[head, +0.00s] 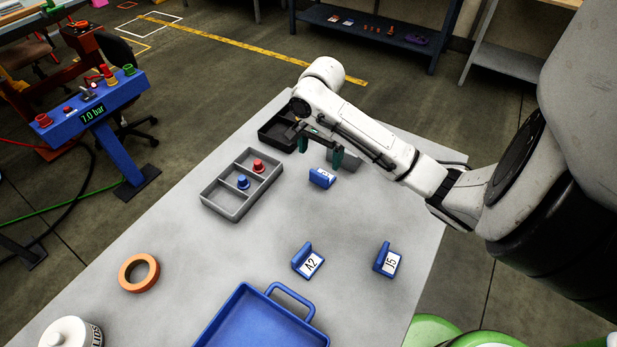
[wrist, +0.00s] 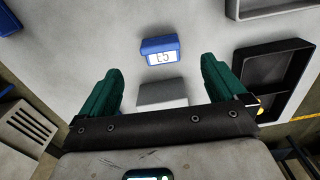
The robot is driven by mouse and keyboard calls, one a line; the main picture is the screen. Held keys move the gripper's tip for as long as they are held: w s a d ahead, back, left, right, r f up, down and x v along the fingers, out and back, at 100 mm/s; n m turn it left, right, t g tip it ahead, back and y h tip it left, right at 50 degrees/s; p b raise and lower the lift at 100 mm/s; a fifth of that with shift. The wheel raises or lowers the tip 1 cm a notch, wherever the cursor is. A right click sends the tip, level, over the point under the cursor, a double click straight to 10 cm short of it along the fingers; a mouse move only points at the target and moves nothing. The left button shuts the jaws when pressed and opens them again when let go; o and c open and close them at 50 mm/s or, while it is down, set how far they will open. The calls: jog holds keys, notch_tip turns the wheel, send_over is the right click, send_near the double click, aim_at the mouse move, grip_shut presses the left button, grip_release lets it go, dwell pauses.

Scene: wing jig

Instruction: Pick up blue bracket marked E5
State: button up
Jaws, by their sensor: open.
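The blue bracket marked E5 (wrist: 160,50) lies on the grey table in the wrist view, its white label facing the camera. In the head view this bracket (head: 321,178) sits just nearer the camera than my gripper, its label hard to read. My gripper (head: 320,150) is open and empty, with green fingers apart. In the wrist view the bracket is ahead of the gap between the fingertips (wrist: 161,68), touching neither. A plain grey block (wrist: 162,93) shows between the fingers.
Blue brackets marked A2 (head: 308,261) and J5 (head: 388,260) stand nearer the front. A grey divided tray (head: 228,207) holds a red and a blue knob. A black bin (head: 268,131) is beyond it. A blue tray (head: 213,330) and orange ring (head: 124,273) lie in front.

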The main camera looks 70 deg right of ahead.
aim_at(319, 175)
notch_tip(319, 175, down, 10)
jog(key=shift+a+r, duration=0.1)
jog(key=shift+r, duration=0.1)
dwell(0.3)
jog(key=c, duration=1.1)
jog(key=shift+r, duration=0.2)
